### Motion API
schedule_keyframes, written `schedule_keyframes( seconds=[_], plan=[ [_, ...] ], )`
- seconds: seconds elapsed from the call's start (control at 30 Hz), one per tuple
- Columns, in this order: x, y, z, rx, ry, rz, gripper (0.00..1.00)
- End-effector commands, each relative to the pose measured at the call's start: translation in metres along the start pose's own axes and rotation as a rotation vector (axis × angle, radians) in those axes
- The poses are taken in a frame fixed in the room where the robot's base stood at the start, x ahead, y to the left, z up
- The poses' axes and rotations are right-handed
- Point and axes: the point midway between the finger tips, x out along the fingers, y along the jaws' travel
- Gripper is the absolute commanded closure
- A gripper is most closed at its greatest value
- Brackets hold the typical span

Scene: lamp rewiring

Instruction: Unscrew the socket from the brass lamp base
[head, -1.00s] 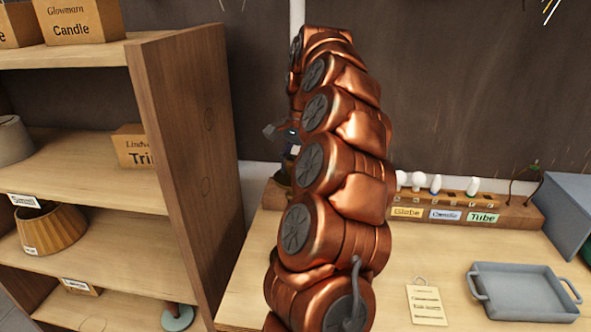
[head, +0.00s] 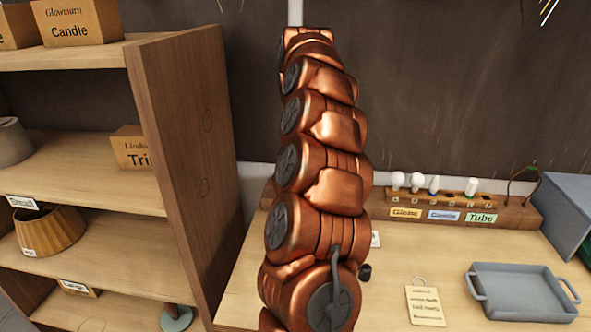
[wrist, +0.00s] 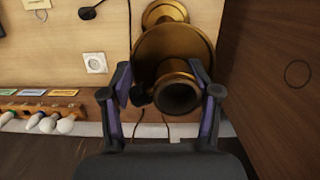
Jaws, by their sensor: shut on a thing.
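In the wrist view, the brass lamp base (wrist: 176,42) shows as a broad round brass disc on the wooden tabletop. The socket (wrist: 179,94), a short brass cylinder with a dark open mouth, stands over it with the mouth toward the camera. A small dark knob (wrist: 139,95) sticks out at its left. My gripper (wrist: 164,84) has one finger on each side of the socket and is shut on it. The socket looks joined to the base; the seam is hidden. In the head view, my copper arm hides the gripper and lamp.
A wooden shelf unit (head: 186,160) stands close at the left, beside the lamp in the wrist view. A bulb rack (head: 456,208) lies along the table's back. A blue-grey tray (head: 520,297) and a paper tag (head: 426,305) lie at the right. A white outlet plate (wrist: 95,63) is near the lamp.

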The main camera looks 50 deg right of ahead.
Motion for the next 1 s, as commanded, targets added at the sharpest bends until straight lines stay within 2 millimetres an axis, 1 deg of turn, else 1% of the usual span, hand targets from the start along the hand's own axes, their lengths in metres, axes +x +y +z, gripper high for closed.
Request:
schedule_keyframes(
  seconds=[0.1, 0.37, 0.47, 1.0],
  plan=[
    [-0.001, 0.0003, -0.0006, -0.039, 0.002, 0.006, 0.7],
    [-0.0009, 0.0004, -0.0005, -0.042, 0.001, 0.007, 0.7],
    [-0.0009, 0.0002, -0.001, -0.073, 0.001, 0.012, 0.7],
    [-0.0019, -0.0033, -0.0068, -0.611, -0.002, 0.094, 0.7]
  ],
)
